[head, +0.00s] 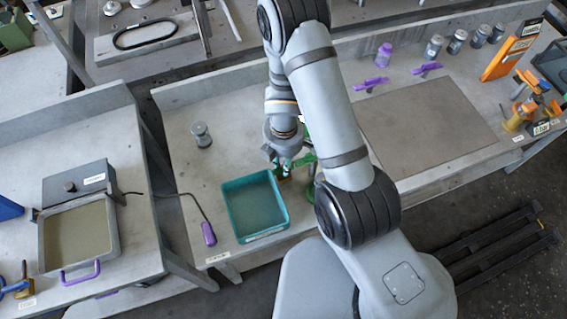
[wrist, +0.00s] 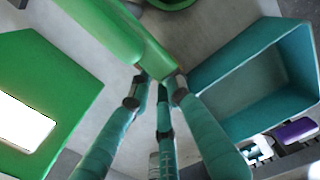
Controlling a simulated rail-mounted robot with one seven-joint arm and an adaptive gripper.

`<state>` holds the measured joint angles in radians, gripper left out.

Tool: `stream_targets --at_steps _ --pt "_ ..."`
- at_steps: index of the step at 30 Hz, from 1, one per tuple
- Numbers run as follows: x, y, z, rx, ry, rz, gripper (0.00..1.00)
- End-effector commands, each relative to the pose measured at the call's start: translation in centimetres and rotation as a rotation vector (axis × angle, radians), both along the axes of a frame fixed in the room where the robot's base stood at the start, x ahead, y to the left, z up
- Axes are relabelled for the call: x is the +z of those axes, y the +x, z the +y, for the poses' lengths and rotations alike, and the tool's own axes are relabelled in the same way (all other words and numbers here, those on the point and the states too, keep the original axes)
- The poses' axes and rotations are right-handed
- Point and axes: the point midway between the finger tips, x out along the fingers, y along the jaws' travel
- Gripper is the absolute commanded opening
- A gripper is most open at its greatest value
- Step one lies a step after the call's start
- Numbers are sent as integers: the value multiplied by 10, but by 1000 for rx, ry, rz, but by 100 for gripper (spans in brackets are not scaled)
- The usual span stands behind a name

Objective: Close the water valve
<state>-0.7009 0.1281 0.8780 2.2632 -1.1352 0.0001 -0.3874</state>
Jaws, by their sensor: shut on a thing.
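A green lever (wrist: 105,28), which looks like the water valve's handle, reaches from the top left of the wrist view to my fingertips. My gripper (wrist: 157,90) has its teal fingers closed around the lever's end. In the head view my gripper (head: 284,170) is low over the bench, beside green valve parts (head: 309,158) that are partly hidden behind my arm. The valve's body and the lever's full angle cannot be made out.
A teal tray (head: 226,211) stands just left of my gripper; its wall also shows in the wrist view (wrist: 240,60). A green block with a white label (wrist: 60,85) fills the wrist view's left. A grey weight (head: 201,135) stands behind the tray.

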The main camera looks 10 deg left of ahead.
Motion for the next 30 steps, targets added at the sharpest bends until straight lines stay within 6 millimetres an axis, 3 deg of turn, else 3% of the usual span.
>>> stream_targets --at_steps 8,9,12,25,30 --pt "0 0 0 -12 0 1 0" --pt "0 0 0 -12 0 1 19" --pt "0 0 0 -11 0 1 25" --pt "0 0 0 -4 0 0 26" --pt "1 0 0 76 -1 1 26"
